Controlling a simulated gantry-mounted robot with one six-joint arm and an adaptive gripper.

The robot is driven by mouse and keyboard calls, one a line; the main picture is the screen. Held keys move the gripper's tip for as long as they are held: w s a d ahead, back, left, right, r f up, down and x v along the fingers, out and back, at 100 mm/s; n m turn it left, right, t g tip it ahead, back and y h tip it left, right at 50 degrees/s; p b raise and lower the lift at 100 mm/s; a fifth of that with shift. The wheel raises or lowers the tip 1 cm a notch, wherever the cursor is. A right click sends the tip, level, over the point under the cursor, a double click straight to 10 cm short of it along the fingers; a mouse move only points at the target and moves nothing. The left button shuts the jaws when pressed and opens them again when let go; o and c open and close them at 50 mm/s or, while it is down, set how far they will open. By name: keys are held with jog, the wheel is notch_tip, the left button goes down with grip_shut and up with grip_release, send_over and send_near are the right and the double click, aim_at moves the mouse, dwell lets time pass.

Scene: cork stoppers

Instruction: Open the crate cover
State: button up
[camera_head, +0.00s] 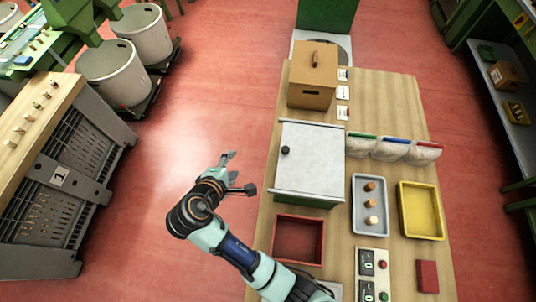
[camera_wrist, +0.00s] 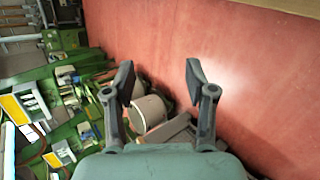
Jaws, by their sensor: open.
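A crate with a pale grey-white flat cover (camera_head: 315,160) stands on the wooden table. The cover lies flat and shut, with a small dark round knob (camera_head: 285,150) near its left edge. A strip of the green crate side (camera_head: 305,199) shows below the cover; the inside is hidden. My gripper (camera_head: 241,172) is open and empty, out over the floor left of the table and apart from the cover. In the wrist view the two fingers of my gripper (camera_wrist: 159,77) are spread wide with nothing between them, and the crate is not in that view.
A brown box (camera_head: 312,92) with a handle on top stands behind the crate. Clear bags (camera_head: 393,150) are at its right. A grey tray (camera_head: 358,232) with corks, a yellow tray (camera_head: 421,231) and a red tray (camera_head: 298,262) lie nearer.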

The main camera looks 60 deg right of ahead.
aim_at(282, 152)
jog(key=s+d+f+n+g+h+b, duration=0.3)
jog(key=s+d+f+g+b, duration=0.15)
jog(key=d+f+b, duration=0.35)
jog(key=s+d+n+g+h, duration=0.1)
jog(key=d, duration=0.2)
jog(key=s+d+f+n+g+h+b, duration=0.1)
jog(key=s+d+n+g, duration=0.1)
jog(key=s+d+n+g+h, duration=0.1)
jog(key=s+d+g, duration=0.1)
jog(key=d, duration=0.1)
jog(key=shift+s+d+f+n+g, duration=0.2)
jog(key=shift+d+f+n+g, duration=0.05)
jog(key=shift+d+f+n, duration=0.1)
grip_shut()
